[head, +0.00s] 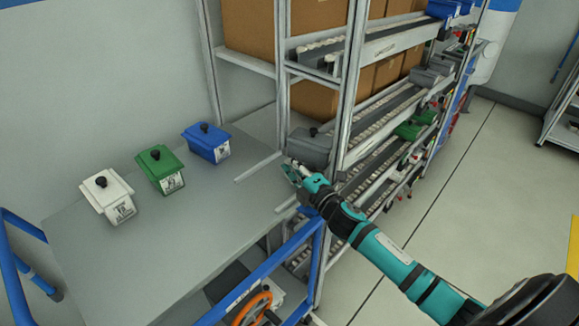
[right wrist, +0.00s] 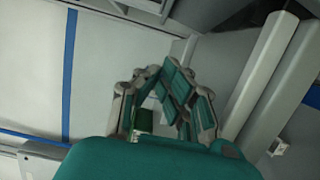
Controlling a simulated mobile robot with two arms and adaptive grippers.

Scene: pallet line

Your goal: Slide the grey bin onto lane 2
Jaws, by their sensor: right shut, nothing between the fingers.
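The grey bin (head: 310,147) with a dark knob on its lid sits at the right end of the table, at the table-height mouth of a rack lane (head: 375,122). Its far side is partly behind a rack post. No lane number is readable. My right gripper (head: 291,171) is just in front of the bin, near its lower left edge; I cannot tell whether it touches. Its fingers are shut and empty, and they also show in the right wrist view (right wrist: 165,80). My left gripper is out of view.
White (head: 110,198), green (head: 160,170) and blue (head: 207,143) lidded bins stand on the grey table (head: 210,225). Two light guide rails (head: 258,167) lie near the grey bin. A blue tubular frame (head: 265,270) runs along the front. Rack posts (head: 350,85) stand close to my right arm.

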